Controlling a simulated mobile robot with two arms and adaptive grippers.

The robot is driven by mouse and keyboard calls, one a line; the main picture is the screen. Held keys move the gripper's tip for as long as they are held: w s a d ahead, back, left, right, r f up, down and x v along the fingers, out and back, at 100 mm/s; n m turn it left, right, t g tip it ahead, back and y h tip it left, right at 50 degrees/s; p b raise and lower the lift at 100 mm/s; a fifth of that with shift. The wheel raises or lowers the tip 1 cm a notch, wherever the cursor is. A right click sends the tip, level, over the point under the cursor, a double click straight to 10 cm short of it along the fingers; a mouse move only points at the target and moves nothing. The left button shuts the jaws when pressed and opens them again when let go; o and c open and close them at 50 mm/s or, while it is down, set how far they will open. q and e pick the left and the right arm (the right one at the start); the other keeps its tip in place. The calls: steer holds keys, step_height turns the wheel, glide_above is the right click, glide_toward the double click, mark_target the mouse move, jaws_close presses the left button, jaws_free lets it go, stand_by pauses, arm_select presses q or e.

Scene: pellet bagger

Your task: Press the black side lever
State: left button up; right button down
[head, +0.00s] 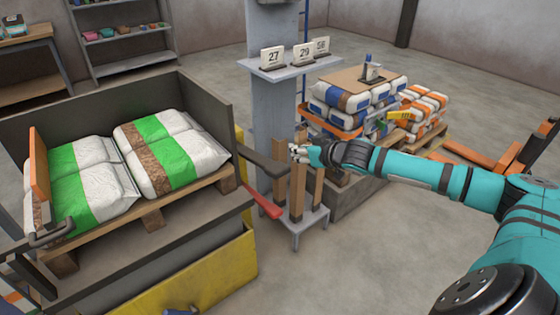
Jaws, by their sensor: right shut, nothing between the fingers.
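The black side lever (264,165) sticks out to the right from the side of the dark bin that holds the bags. A red lever (262,201) sticks out below it. My right gripper (294,153) is shut and empty. Its fingertips point left and show just above and right of the black lever's free end. From this one view I cannot tell how large the gap is in depth. My left gripper is not in view.
Green-and-white bags (160,153) lie on a wooden pallet in the bin (195,105). A small stand with upright wooden pieces (299,190) is below my right gripper. A grey column (275,115) carries a shelf of number cards. Stacked bags (345,100) stand behind my right arm.

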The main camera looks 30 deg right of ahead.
steer(key=shift+w, duration=0.1)
glide_above(280, 168)
steer(key=w, duration=0.1)
step_height(280, 168, down, 5)
steer(key=shift+w+a+r+b, duration=0.15)
steer(key=shift+r+b, duration=0.05)
steer(key=shift+b, duration=0.25)
steer(key=f, duration=0.1)
steer(key=s+f, duration=0.1)
steer(key=shift+f, duration=0.4)
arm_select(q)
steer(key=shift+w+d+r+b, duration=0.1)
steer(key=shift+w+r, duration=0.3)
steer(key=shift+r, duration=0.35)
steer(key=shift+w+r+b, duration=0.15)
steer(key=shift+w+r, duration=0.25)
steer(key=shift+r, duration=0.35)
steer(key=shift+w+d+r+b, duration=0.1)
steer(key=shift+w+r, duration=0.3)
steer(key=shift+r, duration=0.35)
arm_select(e)
steer(key=shift+s+f, duration=0.2)
steer(key=shift+f, duration=0.3)
